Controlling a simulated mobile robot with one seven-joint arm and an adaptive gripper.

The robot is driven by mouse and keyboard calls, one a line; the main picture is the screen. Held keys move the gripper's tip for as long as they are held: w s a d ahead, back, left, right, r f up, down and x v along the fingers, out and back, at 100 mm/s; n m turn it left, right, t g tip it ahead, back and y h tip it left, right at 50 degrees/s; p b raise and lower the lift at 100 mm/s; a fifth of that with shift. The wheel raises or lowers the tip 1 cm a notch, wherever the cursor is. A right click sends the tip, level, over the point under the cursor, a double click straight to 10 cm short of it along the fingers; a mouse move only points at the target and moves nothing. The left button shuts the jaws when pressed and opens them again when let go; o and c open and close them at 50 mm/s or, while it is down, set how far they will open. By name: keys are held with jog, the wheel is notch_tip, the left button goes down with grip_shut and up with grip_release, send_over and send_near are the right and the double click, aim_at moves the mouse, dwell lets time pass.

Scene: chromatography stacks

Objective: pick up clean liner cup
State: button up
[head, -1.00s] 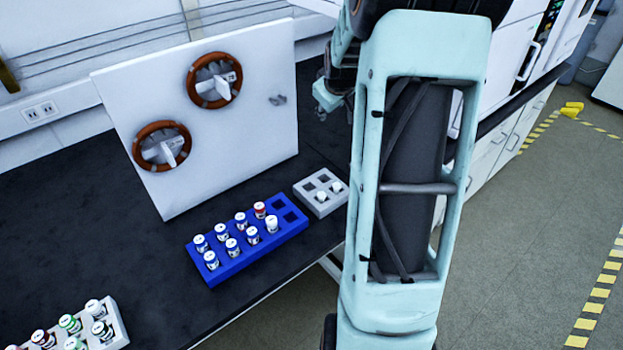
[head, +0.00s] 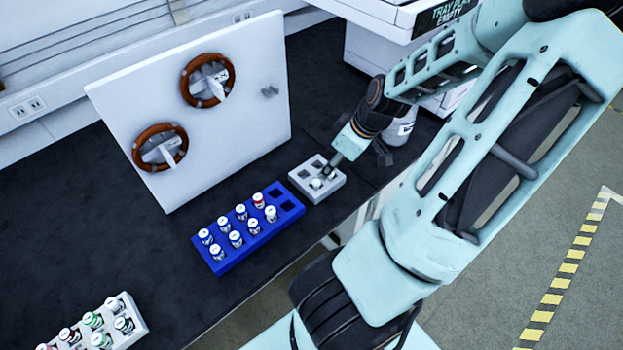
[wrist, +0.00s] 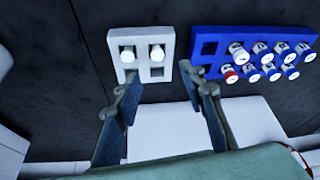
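Two small white cups sit in the small grey tray (head: 334,191), which has four square pockets. In the wrist view, the left cup (wrist: 127,54) and the right cup (wrist: 157,52) fill one row of the tray (wrist: 113,42), and the other row looks partly covered by a finger. In the head view one cup (head: 316,183) shows clearly; the other is at or behind the gripper tip. My gripper (head: 335,162) is just above the tray's right side. In the wrist view its fingers (wrist: 168,88) are apart with nothing between them, short of the cups.
A blue rack (head: 228,262) with several capped vials stands left of the tray. Another pale rack (head: 135,335) of vials is at the lower left. A white panel (head: 220,130) with two brown-ringed holders stands behind. Dark bench (head: 165,240) is clear between the racks.

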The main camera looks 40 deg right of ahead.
aim_at(316, 180)
jog(key=shift+w+b+x, duration=0.15)
jog(key=shift+b+x, duration=0.55)
jog(key=shift+x, duration=2)
jog(key=shift+w+b+x, duration=0.2)
jog(key=shift+b+x, duration=0.45)
jog(key=shift+x, duration=2)
jog(key=shift+d+r, duration=0.15)
jog(key=shift+c, duration=0.3)
jog(key=c, duration=0.8)
